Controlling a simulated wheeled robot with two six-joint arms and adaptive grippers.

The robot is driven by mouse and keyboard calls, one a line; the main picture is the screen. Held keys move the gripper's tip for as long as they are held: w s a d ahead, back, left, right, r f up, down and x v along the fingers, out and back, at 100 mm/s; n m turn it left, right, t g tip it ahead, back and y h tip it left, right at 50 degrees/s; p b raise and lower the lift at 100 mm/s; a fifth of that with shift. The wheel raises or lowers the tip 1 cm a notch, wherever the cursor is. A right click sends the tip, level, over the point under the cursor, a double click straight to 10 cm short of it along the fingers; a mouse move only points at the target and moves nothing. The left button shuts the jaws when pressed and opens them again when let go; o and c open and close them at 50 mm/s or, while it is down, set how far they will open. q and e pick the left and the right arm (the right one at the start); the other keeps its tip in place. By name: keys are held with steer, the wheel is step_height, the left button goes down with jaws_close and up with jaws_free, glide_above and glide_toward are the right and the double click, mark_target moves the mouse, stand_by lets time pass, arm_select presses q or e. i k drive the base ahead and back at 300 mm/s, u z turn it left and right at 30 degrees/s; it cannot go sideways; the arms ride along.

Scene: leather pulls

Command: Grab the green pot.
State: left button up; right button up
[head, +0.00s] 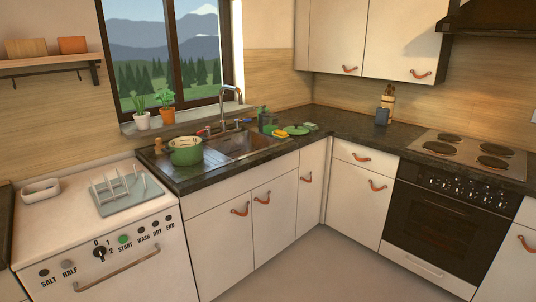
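The green pot (186,151) stands upright on the left part of the sink counter, near the left end of the metal sink. It is round and appears to have light-coloured handles or rim details, too small to make out clearly. A flat green item (295,130), which looks like a lid or plate, lies on the counter right of the sink. Neither of my grippers shows in the head view, and nothing is seen touching the pot.
The sink basin (243,143) with a tall tap (218,95) is right of the pot. A white dishwasher (115,240) with a dish rack (124,190) stands at left. Potted plants (166,114) sit on the sill behind. The floor (310,275) in front is clear.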

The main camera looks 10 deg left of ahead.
mark_target(184, 150)
steer(key=u, duration=0.4)
steer(key=i, duration=2.35)
steer(key=u, duration=0.4)
